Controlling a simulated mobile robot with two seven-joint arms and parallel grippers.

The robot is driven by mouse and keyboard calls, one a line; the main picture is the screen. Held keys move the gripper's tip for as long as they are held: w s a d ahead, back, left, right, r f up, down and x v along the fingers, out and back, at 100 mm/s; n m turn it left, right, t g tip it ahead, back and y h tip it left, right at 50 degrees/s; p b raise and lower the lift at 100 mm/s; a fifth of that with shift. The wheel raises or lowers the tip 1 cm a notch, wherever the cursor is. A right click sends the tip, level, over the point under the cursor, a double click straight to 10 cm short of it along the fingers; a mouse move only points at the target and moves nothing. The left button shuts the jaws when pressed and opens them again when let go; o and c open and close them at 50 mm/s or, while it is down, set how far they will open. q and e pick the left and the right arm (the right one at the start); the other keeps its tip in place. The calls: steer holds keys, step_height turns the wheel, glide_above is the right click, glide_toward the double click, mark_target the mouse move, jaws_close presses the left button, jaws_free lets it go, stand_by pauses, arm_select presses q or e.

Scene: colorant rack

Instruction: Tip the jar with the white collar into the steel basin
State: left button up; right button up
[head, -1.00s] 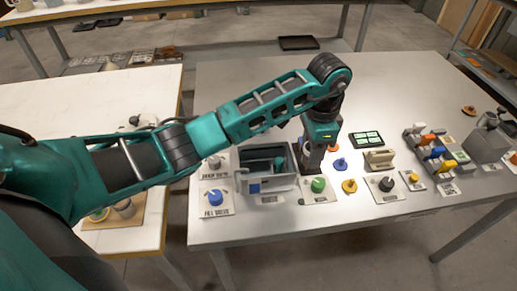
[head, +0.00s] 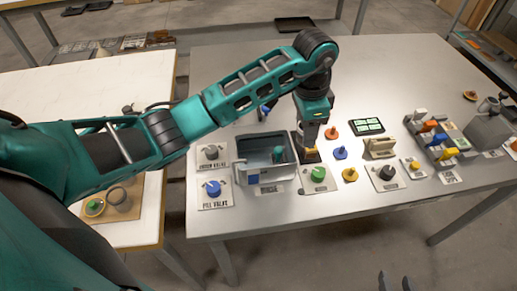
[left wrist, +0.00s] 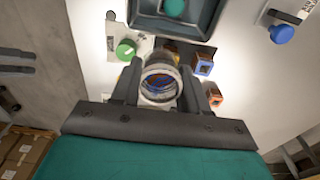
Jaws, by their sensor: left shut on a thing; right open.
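My left gripper (head: 307,152) is just right of the steel basin (head: 293,181), above the table. In the left wrist view its two fingers (left wrist: 160,88) are shut on the jar (left wrist: 158,99), whose pale, whitish ring and round opening face the camera. Blue and orange show inside the ring. The jar is mostly hidden by the gripper in the head view. In the left wrist view the basin (left wrist: 139,22) is at the top, apart from the jar. A teal thing lies in the basin. What seem to be my right gripper's tips (head: 394,282) show apart at the bottom edge.
A green knob (head: 318,174) stands near the basin's right front. A grey knob (head: 210,152) and a blue knob (head: 213,188) are to its left. Orange, blue and yellow pieces stand right of the gripper. A rack of coloured blocks (head: 437,141) is further right.

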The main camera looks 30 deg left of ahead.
arm_select(q)
steer(key=shift+s+a+r+t+h, duration=0.45)
steer(key=shift+a+r+t+h, duration=0.05)
steer(key=shift+a+r+h, duration=0.1)
steer(key=shift+s+a+f, duration=0.15)
steer(key=shift+f, duration=0.1)
steer(key=shift+s+a+f+t+h, duration=0.25)
steer(key=shift+s+a+t+h, duration=0.4)
steer(key=shift+h, duration=0.25)
steer(key=shift+s+a+f+t+h, duration=0.25)
steer(key=shift+s+a+t+h, duration=0.15)
steer(key=shift+a+t+h, duration=0.4)
steer(key=shift+s+a+f+h, duration=0.15)
steer(key=shift+a+f+h, duration=0.1)
steer(key=shift+h, duration=0.15)
steer(key=shift+s+a+r+t+h, duration=0.15)
steer(key=shift+s+a+t+h, duration=0.05)
steer(key=shift+t+h, duration=0.5)
steer(key=shift+r+t+h, duration=0.1)
steer(key=shift+t+h, duration=0.25)
steer(key=shift+h, duration=0.25)
steer(key=shift+s+a+f+t+h, duration=0.1)
steer(key=shift+a+f+t+h, duration=0.05)
steer(key=shift+f+t+h, duration=0.5)
stand_by(0.4)
